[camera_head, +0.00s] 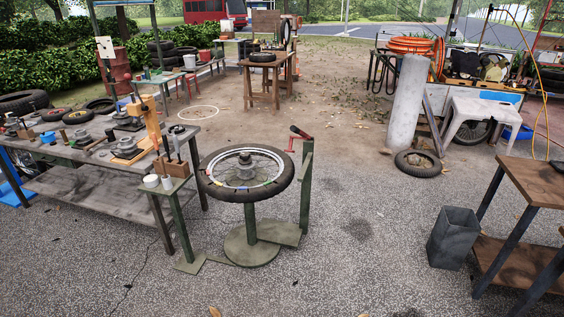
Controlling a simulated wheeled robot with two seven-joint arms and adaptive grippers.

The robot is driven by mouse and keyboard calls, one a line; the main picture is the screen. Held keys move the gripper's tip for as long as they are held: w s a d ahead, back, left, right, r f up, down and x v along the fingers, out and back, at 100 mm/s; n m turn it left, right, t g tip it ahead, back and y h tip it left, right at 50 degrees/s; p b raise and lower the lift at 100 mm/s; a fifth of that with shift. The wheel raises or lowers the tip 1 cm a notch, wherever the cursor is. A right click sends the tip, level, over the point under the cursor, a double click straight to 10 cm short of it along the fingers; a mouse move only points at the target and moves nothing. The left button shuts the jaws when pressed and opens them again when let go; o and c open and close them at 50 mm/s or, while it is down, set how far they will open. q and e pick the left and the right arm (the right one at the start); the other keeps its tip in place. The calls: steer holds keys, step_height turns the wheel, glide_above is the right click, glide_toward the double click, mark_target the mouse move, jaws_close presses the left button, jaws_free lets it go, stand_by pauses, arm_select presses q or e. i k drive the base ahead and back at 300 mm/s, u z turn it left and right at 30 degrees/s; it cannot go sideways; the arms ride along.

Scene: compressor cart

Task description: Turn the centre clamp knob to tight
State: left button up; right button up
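The centre clamp knob (245,159) is a small dark grey piece at the hub of a spoked wheel. The wheel with its black tire (246,195) lies flat on a green pedestal stand (250,225) in the middle of the view. Several small coloured marks show on the rim. The knob's setting is too small to tell. Neither of my grippers shows in this view.
A workbench (70,185) with tools and parts stands at the left. A small green side stand (168,188) with white cups is close to the wheel's left. A green post (306,190) with a red-handled lever rises at its right. A grey bin (452,238) and wooden table (540,182) stand at the right. The ground in front is clear.

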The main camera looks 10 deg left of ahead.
mark_target(245, 160)
steer(key=u, duration=1.05)
steer(key=i, duration=1.55)
steer(key=z, duration=0.55)
